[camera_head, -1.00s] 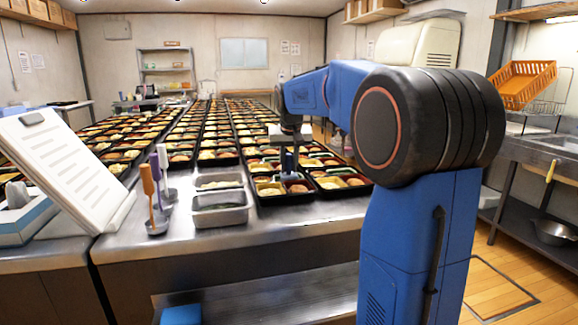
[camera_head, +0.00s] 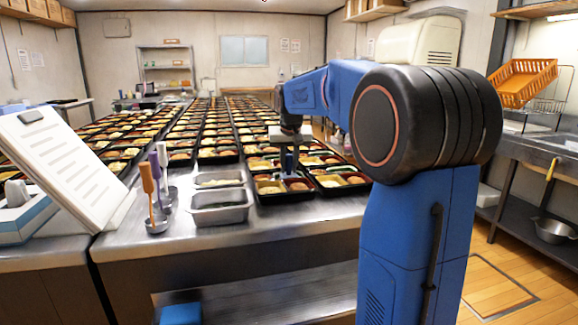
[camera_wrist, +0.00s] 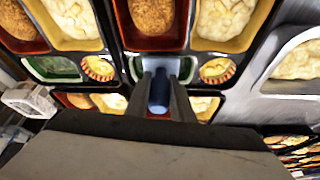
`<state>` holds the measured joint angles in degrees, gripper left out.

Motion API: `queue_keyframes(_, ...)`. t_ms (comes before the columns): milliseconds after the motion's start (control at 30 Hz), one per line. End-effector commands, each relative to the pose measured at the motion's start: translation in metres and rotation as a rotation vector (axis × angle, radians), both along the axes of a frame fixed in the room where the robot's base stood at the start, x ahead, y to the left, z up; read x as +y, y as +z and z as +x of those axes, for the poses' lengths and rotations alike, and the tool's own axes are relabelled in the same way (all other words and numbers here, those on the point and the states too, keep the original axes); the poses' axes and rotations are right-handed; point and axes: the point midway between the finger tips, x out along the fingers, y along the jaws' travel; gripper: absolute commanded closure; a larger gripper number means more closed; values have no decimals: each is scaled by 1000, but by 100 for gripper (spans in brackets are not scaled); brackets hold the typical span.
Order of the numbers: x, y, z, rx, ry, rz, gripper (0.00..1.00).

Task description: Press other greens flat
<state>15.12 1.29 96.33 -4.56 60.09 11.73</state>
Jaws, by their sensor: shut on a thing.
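My gripper (camera_wrist: 165,88) is shut on a dark blue handle (camera_wrist: 159,98), with a pale blue-grey part of the same tool (camera_wrist: 158,64) beyond it. In the wrist view, the tool is over the small green compartment (camera_wrist: 135,68) of a bento tray and hides most of the greens. I cannot tell whether it touches them. Another green compartment (camera_wrist: 55,68) shows in the tray to the left. In the head view, the blue tool (camera_head: 289,161) stands upright over a near tray (camera_head: 270,197), below my gripper.
Rows of filled bento trays stretch back along the steel table. Two steel pans (camera_head: 220,212) stand left of the near tray, with orange-handled (camera_head: 148,180) and purple-handled (camera_head: 162,157) utensils beside them. The table's front strip is clear.

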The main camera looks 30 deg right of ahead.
Motion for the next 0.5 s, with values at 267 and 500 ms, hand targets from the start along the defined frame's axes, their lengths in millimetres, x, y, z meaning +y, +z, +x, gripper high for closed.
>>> queue_keyframes(267, 0, -3, 0, 5, 0, 1, 100)
queue_keyframes(500, 0, 0, 0, 2, 0, 1, 100)
